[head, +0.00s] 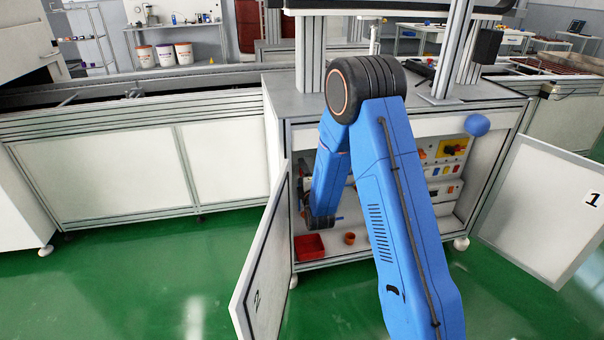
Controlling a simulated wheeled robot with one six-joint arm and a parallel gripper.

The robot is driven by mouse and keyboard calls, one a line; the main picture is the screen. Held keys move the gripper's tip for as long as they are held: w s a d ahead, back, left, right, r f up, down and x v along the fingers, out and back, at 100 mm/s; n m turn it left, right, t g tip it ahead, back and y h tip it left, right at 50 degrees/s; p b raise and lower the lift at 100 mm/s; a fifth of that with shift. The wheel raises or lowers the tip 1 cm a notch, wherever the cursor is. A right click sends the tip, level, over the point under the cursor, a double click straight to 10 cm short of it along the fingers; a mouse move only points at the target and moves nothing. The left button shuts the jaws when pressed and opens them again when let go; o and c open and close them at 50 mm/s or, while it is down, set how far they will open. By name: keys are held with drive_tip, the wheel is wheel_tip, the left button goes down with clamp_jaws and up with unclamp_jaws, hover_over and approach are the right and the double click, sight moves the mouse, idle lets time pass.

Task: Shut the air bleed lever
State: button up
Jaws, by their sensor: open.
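My blue arm reaches into the open cabinet (460,213) under the workstation. My gripper (305,201) is small and dark at the cabinet's left inner side, partly hidden by my wrist; it is open. I cannot make out the air bleed lever for certain. Small dark and reddish fittings (303,168) show at the cabinet's left side, close to my gripper. Whether my gripper touches any of them cannot be told. My arm hides the middle of the cabinet.
The left door (262,262) and the right door (545,210) stand open. A red tray (309,246) and a small orange cup (350,238) sit on the cabinet floor. A panel with a yellow switch (453,149) is at right. Green floor (150,285) is clear in front.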

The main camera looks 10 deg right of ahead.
drive_tip(key=c, duration=1.1)
drive_tip(key=shift+o, duration=0.2)
drive_tip(key=shift+m, duration=0.3)
drive_tip(key=shift+d+f+m, duration=0.35)
drive_tip(key=shift+f+m, duration=0.05)
drive_tip(key=shift+m, duration=2.45)
drive_tip(key=shift+d+f+m, duration=0.35)
drive_tip(key=shift+m, duration=2.55)
drive_tip(key=shift+d+f+m, duration=0.35)
drive_tip(key=shift+f+m, duration=0.05)
drive_tip(key=shift+m, duration=2.45)
